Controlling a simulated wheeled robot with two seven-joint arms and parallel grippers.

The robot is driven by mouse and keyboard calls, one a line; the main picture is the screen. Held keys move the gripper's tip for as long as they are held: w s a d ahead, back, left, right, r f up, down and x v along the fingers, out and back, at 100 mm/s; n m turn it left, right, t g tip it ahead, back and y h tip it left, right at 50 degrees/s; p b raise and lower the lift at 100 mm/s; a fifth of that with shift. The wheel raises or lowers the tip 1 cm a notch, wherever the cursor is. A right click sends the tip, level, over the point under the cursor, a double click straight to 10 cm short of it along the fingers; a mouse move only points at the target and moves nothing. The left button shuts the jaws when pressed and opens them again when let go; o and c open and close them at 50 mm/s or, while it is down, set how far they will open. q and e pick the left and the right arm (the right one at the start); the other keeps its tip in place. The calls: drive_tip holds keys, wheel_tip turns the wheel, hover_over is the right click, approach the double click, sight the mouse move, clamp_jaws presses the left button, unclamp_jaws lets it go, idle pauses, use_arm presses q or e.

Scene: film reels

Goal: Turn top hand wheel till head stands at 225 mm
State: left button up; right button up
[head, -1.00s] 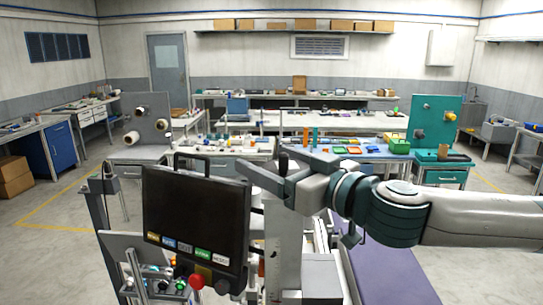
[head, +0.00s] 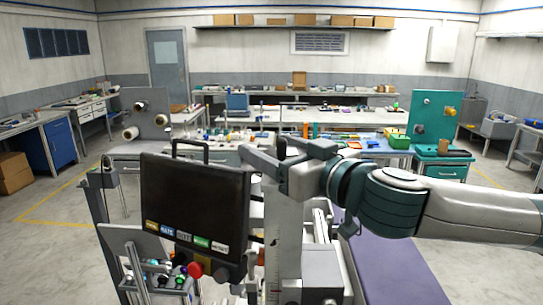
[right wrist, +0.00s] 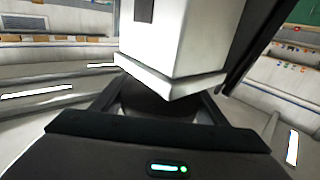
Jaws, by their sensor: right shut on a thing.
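The machine's upright column (head: 284,235) stands in the middle of the head view, with a scale along its face too small to read. A dark upright grip (head: 281,147) shows at its top, by my right gripper (head: 267,149). The hand wheel itself is mostly hidden behind my gripper and the screen. My right gripper is shut on the hand wheel's grip, its arm coming in from the right. In the right wrist view, a dark round part (right wrist: 160,101) lies between the fingers, beneath a white block (right wrist: 175,45). My left gripper is not in view.
A dark screen (head: 195,208) with coloured labels stands close on the column's left, above a red button (head: 194,270). A purple bed (head: 395,265) lies at lower right. Benches with parts stand behind. Open floor (head: 50,245) lies at left.

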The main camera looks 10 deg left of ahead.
drive_tip(key=shift+w+d+f+m+t+h+b, duration=0.2)
drive_tip(key=shift+m+t+h+b, duration=0.65)
drive_tip(key=shift+b, duration=0.65)
drive_tip(key=shift+w+d+f+m+t+h+b, duration=0.15)
drive_tip(key=shift+m+t+h+b, duration=0.7)
drive_tip(key=shift+b, duration=0.65)
drive_tip(key=shift+w+d+r+m+t+h+b, duration=0.1)
drive_tip(key=shift+d+r+m+t+h+b, duration=0.1)
drive_tip(key=shift+m+t+h+b, duration=0.5)
drive_tip(key=shift+d+r+h+b, duration=0.15)
drive_tip(key=shift+h+b, duration=0.15)
drive_tip(key=shift+h, duration=0.4)
drive_tip(key=o, duration=0.8)
drive_tip(key=shift+w, duration=0.1)
